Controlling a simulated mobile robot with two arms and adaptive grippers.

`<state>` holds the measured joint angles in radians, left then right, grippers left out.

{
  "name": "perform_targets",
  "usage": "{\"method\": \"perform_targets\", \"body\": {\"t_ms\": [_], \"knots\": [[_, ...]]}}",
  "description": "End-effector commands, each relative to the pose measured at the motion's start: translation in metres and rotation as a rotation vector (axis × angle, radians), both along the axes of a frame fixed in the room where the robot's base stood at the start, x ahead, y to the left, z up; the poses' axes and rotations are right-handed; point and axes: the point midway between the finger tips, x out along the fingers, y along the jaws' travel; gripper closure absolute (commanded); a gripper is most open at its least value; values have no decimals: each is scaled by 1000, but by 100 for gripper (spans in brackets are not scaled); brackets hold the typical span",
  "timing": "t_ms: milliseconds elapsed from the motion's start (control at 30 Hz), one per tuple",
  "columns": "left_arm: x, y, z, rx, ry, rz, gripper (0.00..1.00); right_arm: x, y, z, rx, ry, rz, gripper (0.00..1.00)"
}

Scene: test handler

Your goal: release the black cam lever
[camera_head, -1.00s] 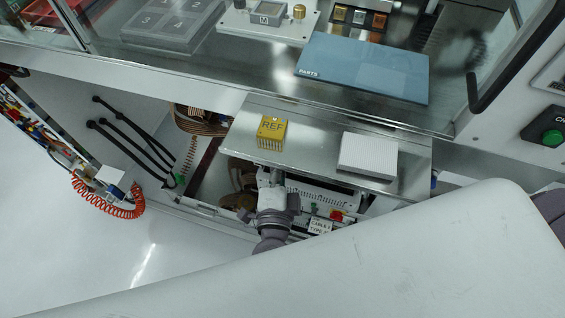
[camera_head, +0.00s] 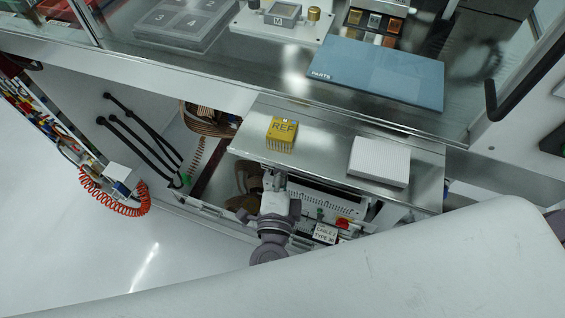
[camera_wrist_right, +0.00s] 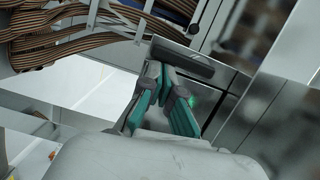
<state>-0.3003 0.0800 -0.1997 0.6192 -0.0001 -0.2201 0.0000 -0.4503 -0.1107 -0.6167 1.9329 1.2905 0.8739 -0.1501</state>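My right gripper (camera_wrist_right: 162,74) has teal-lined fingers that lie close together at the tips in the right wrist view. Their tips are at a dark grey bar (camera_wrist_right: 186,60), which may be the black cam lever. I cannot tell whether the fingers touch or grip it. In the head view the same gripper (camera_head: 273,178) is at the front edge of the metal shelf (camera_head: 325,145), beside the white perforated unit below it. The shelf edge hides the fingertips there, and no lever can be made out. My left gripper is not in view.
A yellow REF block (camera_head: 282,134) and a white ribbed block (camera_head: 379,162) sit on the shelf. Brown ribbon cables (camera_wrist_right: 60,35) run close by in the wrist view. Black hoses (camera_head: 140,137) are left of the arm, with a red coiled hose (camera_head: 118,207) farther left.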

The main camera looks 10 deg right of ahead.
Motion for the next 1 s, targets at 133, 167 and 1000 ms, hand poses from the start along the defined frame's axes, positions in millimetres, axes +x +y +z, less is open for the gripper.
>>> {"method": "perform_targets", "body": {"t_ms": [133,167,1000], "knots": [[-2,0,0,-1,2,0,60,-1,1,-1,0,1,2,100],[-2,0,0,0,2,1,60,-2,1,-1,0,2,2,100],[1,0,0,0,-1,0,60,-113,41,2,0,0,0,100]]}}
